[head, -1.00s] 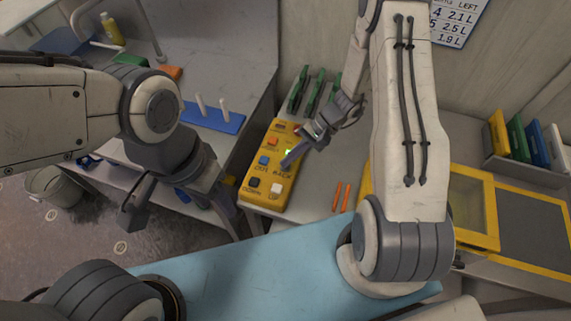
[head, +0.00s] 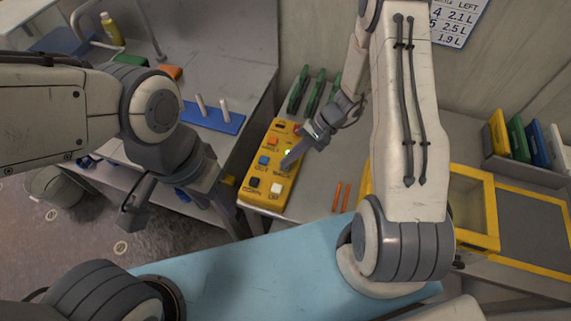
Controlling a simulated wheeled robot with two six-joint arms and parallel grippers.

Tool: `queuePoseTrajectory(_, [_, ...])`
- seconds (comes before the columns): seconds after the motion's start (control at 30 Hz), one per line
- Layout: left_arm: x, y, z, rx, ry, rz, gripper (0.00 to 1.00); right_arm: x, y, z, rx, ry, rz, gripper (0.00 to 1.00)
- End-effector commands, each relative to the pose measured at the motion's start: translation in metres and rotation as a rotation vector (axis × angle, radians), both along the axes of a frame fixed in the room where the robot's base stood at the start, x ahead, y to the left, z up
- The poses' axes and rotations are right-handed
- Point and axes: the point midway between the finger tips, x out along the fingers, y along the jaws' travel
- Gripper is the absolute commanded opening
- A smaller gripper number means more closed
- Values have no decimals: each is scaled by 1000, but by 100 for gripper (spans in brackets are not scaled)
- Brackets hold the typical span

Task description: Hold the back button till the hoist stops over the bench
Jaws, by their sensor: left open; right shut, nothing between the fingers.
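A yellow control box (head: 250,197) lies on a grey worktop, with several coloured buttons and printed labels. The label BACK (head: 282,174) is in its middle right, partly covered. My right gripper (head: 289,164) is shut and empty, with its fingertips at the box just above that label. The fingers hide the back button, and I cannot tell whether it is pressed down. A small pale light shows beside the fingertips. The hoist is not in view.
A blue tray (head: 225,123) with two white pegs sits on the bench. A yellow frame (head: 480,205) and coloured binders (head: 520,137) stand at right. A bucket (head: 55,187) is on the floor.

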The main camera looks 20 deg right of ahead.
Motion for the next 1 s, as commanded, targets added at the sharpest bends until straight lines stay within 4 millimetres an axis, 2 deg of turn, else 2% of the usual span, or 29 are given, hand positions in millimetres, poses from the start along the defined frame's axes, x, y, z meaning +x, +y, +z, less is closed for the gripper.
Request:
queuePoseTrajectory(0.33, [0,0,2,0,0,0,50,0,0,2,-1,0,0,0])
queuePoseTrajectory(0.63, [0,0,11,0,0,0,50,0,0,18,-1,0,1,0])
queuePoseTrajectory(1.0, [0,0,11,0,0,0,50,0,0,19,0,0,0,0])
